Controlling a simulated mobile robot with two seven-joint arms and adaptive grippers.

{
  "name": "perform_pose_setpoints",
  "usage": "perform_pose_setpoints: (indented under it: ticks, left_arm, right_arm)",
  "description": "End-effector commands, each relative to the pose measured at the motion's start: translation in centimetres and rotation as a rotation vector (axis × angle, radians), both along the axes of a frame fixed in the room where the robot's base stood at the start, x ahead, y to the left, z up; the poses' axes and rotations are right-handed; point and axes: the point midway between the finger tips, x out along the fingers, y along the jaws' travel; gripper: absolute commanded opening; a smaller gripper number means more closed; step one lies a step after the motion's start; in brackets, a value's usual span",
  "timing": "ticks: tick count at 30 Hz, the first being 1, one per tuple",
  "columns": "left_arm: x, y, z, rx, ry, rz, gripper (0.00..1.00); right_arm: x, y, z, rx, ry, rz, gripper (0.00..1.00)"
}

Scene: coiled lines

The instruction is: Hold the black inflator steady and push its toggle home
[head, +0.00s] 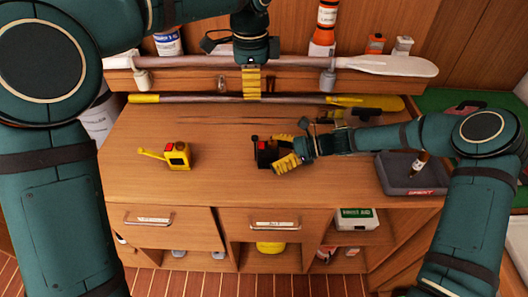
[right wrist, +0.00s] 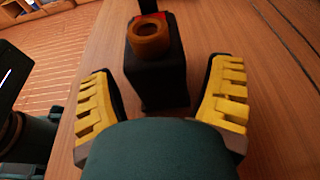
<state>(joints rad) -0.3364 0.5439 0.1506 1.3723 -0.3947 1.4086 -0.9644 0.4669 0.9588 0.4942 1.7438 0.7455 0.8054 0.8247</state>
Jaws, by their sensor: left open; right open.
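The black inflator (head: 265,153) stands upright on the wooden worktop, with a red patch on top. In the right wrist view the inflator (right wrist: 157,70) is a black box with a brown ring facing the camera. My right gripper (head: 280,152) is open, its yellow fingers around the near end of the inflator; in the right wrist view (right wrist: 165,95) there are gaps on both sides. The toggle cannot be told clearly. My left gripper (head: 252,97) is open and empty, pointing down near the back of the worktop, above and behind the inflator.
A yellow device (head: 178,156) with a red top and a lever stands to the left on the worktop (head: 220,190). A dark grey tray (head: 398,187) holds a small bottle at right. Paddles (head: 180,89) hang along the back. The worktop between the devices is clear.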

Motion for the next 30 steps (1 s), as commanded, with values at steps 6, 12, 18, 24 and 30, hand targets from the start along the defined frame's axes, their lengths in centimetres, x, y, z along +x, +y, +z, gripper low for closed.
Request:
perform_pose_setpoints:
  ticks: [6,12,18,24,30]
  left_arm:
    - [0.0,0.0,0.0,0.000,0.000,0.000,0.41]
    - [0.0,0.0,0.0,0.000,0.000,0.000,0.41]
    - [0.0,0.0,0.0,0.000,0.000,0.000,0.41]
    - [0.0,0.0,0.0,0.000,0.000,0.000,0.41]
    - [0.0,0.0,1.3,0.000,0.000,0.000,0.41]
  right_arm:
    - [0.1,-4.0,1.2,-0.003,-0.003,-0.005,0.79]
    - [0.1,-7.7,2.4,-0.003,-0.001,-0.005,0.79]
    - [0.0,-10.0,3.1,-0.002,-0.001,-0.003,0.79]
    - [0.0,-10.6,3.2,-0.001,0.000,-0.001,0.79]
    - [0.0,-10.6,4.6,-0.001,0.000,-0.001,0.79]
